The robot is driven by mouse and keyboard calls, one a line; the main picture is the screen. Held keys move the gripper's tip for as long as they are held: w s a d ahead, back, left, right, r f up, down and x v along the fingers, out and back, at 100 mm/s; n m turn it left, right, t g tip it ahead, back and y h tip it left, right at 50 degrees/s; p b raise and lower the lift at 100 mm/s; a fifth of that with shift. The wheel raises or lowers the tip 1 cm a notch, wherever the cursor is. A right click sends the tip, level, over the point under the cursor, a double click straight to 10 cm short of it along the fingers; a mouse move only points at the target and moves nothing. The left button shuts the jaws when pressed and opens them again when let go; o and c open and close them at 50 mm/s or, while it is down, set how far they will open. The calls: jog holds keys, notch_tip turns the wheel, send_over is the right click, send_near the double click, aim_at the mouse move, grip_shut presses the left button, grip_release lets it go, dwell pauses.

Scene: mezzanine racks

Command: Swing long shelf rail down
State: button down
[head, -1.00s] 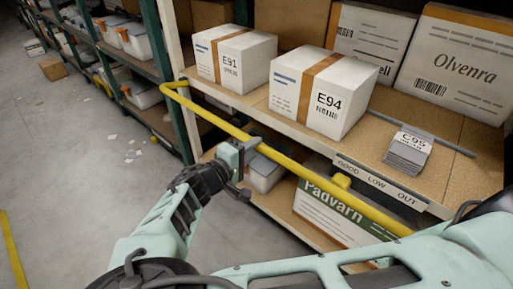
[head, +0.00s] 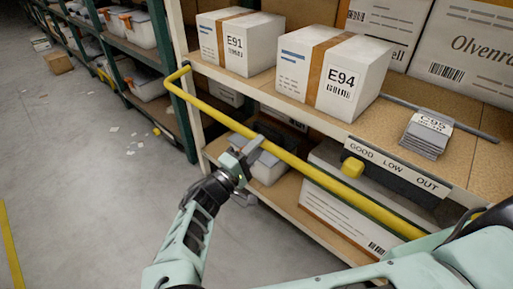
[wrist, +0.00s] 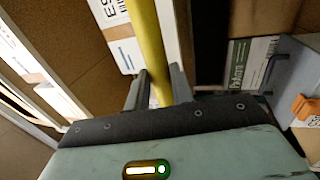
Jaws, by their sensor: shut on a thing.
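The long shelf rail (head: 318,174) is a yellow bar running along the front of the shelf, with a bent end at the far left. It now sits below the shelf's front edge over its right part. My gripper (head: 252,147) is shut on the rail at about its middle. In the wrist view the rail (wrist: 148,45) passes between the two fingers of my gripper (wrist: 157,88). The rail's near right end is hidden behind my arm.
White boxes marked E91 (head: 240,44) and E94 (head: 333,75) stand on the shelf board (head: 395,120). A stack of grey cards (head: 427,135) lies to their right. A yellow block (head: 352,167) shows below the label strip. The floor (head: 75,170) at left is mostly clear, with paper scraps.

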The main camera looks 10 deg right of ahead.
jog(key=shift+d+f, duration=0.15)
jog(key=shift+f, duration=0.3)
jog(key=c, duration=1.2)
grip_release()
jog(key=shift+c, duration=0.2)
jog(key=shift+r, duration=0.1)
jog(key=b+v, duration=0.1)
jog(key=v, duration=1.6)
jog(key=shift+a+b, duration=0.25)
jog(key=shift+b, duration=0.1)
